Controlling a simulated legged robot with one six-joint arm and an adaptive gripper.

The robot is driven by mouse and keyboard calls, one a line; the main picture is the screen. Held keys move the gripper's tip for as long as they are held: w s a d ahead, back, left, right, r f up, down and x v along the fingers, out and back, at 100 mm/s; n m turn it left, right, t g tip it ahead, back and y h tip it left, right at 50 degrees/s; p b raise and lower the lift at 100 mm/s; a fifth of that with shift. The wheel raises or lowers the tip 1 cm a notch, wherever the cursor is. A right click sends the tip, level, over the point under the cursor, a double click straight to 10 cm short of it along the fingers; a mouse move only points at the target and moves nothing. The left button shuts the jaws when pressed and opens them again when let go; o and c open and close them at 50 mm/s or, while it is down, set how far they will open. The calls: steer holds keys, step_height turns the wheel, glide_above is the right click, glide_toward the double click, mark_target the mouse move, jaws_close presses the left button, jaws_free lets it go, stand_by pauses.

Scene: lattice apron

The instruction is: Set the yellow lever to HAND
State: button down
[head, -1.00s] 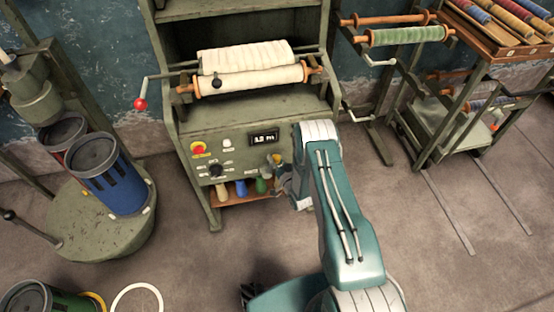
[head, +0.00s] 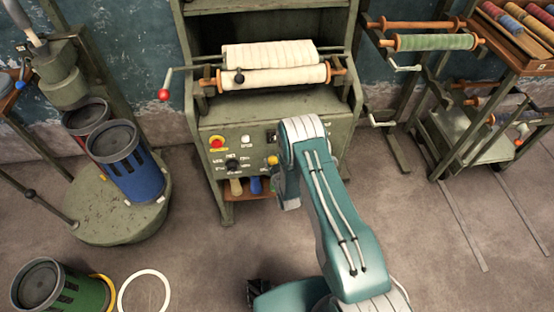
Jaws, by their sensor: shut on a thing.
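The yellow lever (head: 272,160) shows as a small yellow knob on the front panel of the green machine (head: 215,121), right of the black dial. My gripper (head: 277,172) is at the lever, mostly hidden behind my own arm, and appears shut on it. The fingertips do not show clearly. The small labels near the lever, including any HAND mark, are too small to read, so its setting cannot be told.
A red button (head: 217,142), a white button (head: 246,139) and a black dial (head: 232,164) are on the same panel. A beige handle (head: 236,187) and a blue handle (head: 255,185) hang below. A crank with a red knob (head: 163,95) juts out left.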

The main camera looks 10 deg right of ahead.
steer(key=shift+a+n, duration=0.3)
stand_by(0.4)
steer(key=shift+c, duration=0.8)
jaws_free()
steer(key=shift+a+f, duration=0.1)
steer(key=v, duration=1.2)
steer(key=shift+a, duration=0.15)
